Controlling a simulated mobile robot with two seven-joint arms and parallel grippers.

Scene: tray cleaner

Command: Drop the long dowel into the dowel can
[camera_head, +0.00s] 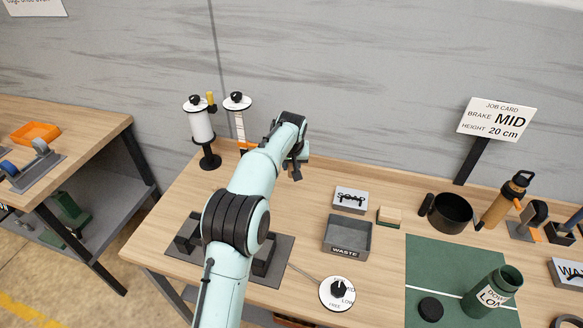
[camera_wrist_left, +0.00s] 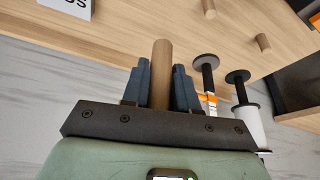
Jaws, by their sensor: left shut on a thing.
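My left gripper (camera_head: 297,168) is over the back of the table, partly hidden by its own arm in the head view. In the left wrist view its fingers (camera_wrist_left: 161,68) are shut on a round brown wooden dowel (camera_wrist_left: 162,50), which sticks out beyond the fingertips. The dowel cannot be made out in the head view. The dowel can (camera_head: 492,293) is a dark green open-topped cylinder with a white label, partly readable as "DOW" and "LO". It stands at the front right, well away from the gripper. My right gripper is not in view.
A grey waste tray (camera_head: 348,250), a soap box (camera_head: 350,199), a sponge (camera_head: 390,216) and a black mug (camera_head: 449,212) lie between gripper and can. A green mat (camera_head: 430,262) is around the can. Spool stands (camera_head: 208,160) are at the back left.

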